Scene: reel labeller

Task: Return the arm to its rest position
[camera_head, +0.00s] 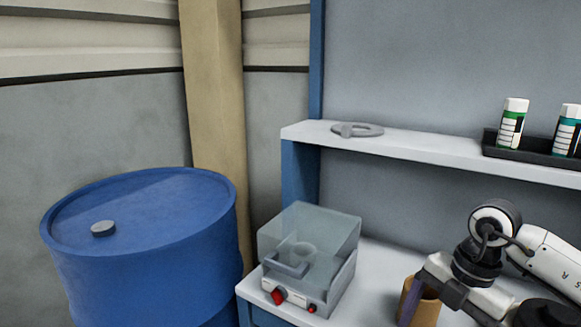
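A white and black jointed arm, seemingly my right arm, comes in from the right edge at the lower right. Its wrist is bent over the worktop. What seems to be my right gripper (437,274) is at the end of this arm, beside and partly in front of a tan cylinder (428,312). A dark purple strip (413,302) shows at the cylinder; I cannot tell whether it is a finger or a separate item. The fingertips are not clear, so I cannot tell if the gripper is open or shut. My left arm and gripper are not in view.
A clear-lidded machine (318,258) with a red knob stands on the white worktop (375,277). Above it, a shelf (420,149) holds a grey ring (368,129) and a black tray (527,153) with bottles (513,122). A blue drum (150,270) stands left.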

